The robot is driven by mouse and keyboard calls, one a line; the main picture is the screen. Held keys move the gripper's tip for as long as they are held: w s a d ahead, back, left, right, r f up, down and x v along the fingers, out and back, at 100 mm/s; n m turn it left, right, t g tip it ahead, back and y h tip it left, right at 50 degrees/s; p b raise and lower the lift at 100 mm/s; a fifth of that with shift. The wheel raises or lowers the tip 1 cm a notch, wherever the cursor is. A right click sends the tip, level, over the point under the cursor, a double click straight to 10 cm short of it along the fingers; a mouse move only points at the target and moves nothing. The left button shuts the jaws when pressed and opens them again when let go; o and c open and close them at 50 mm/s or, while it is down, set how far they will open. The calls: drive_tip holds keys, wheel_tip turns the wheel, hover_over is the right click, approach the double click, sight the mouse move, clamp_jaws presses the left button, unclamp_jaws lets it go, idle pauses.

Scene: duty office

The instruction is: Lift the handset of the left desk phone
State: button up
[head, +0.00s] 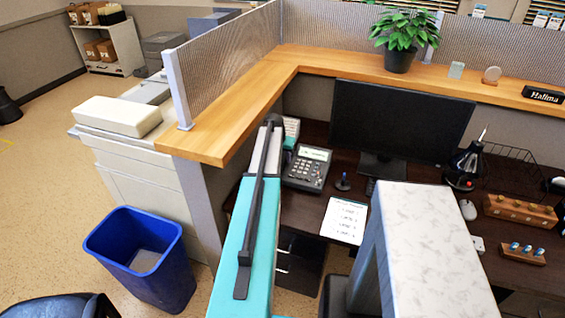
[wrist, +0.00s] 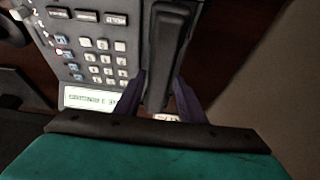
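The grey desk phone (head: 307,168) stands on the dark desk, with its keypad and display facing up. Its left side is hidden by my teal arm in the head view. In the wrist view the phone body (wrist: 95,60) shows keys and a lit display, and the black handset (wrist: 168,45) runs lengthwise beside them. My gripper (wrist: 160,85) has one dark finger on each side of the handset's near end. The fingers lie very close to its edges, but whether they press on it I cannot tell. No gap between handset and cradle is visible.
A wooden counter (head: 225,125) rises left of and behind the phone. A monitor (head: 398,118) stands to the right. A blue bin (head: 143,258) stands on the floor.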

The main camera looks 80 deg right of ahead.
sight(284, 155)
clamp_jaws()
drive_tip(key=shift+r, duration=0.3)
drive_tip(key=shift+r+b, duration=0.7)
drive_tip(key=shift+r, duration=0.9)
drive_tip(key=s+a+r+b, duration=0.1)
drive_tip(key=s+a+b, duration=0.1)
drive_tip(key=a, duration=0.5)
drive_tip(key=s+a+b, duration=0.2)
drive_tip(key=a, duration=0.6)
drive_tip(key=shift+s+a+r, duration=0.15)
drive_tip(key=shift+r, duration=0.2)
